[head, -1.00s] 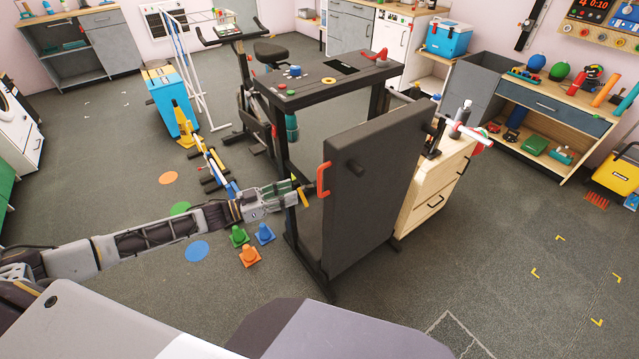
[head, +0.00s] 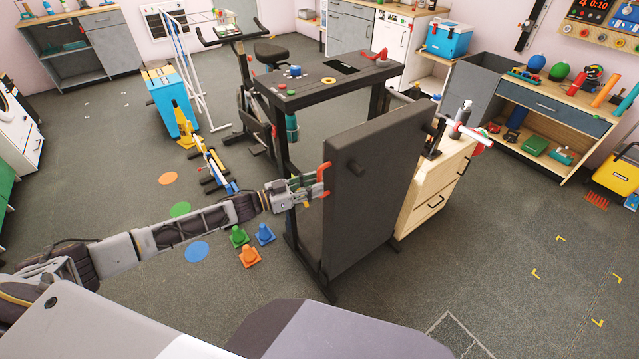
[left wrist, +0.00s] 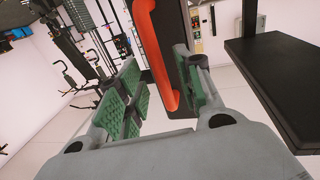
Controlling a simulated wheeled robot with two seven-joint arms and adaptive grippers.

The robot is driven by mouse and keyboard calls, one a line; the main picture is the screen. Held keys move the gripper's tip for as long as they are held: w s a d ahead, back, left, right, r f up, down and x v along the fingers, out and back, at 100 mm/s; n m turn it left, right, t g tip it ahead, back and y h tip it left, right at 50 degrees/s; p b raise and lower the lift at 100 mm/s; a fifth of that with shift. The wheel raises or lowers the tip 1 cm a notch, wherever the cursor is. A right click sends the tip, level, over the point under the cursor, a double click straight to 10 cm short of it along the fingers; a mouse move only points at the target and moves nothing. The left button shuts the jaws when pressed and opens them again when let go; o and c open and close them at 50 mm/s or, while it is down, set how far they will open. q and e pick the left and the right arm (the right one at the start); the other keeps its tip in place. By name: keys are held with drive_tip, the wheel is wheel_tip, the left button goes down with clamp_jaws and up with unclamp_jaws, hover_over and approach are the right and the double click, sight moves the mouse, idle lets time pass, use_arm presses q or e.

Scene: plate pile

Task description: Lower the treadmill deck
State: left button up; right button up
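The treadmill deck (head: 372,185) is a dark slab folded up almost upright, under and beside the treadmill's black console (head: 325,78). A red handle (head: 325,170) is fixed to its left edge. My left gripper (head: 316,188) is at this handle, partly covering it. In the left wrist view, the red handle (left wrist: 158,50) runs between the two green-padded fingers of my left gripper (left wrist: 157,80). The fingers are apart, with a clear gap on the left side of the handle; the right finger is close to it, and contact is unclear. My right gripper is not in view.
Small cones, including an orange one (head: 249,257), stand on the floor left of the treadmill. A wooden drawer cabinet (head: 425,195) is just right of the deck. An exercise bike (head: 262,105) stands behind. The floor in front and to the right is open.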

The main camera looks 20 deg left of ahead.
use_arm(q)
drive_tip(key=shift+x, duration=1.3)
drive_tip(key=shift+c, duration=0.3)
clamp_jaws()
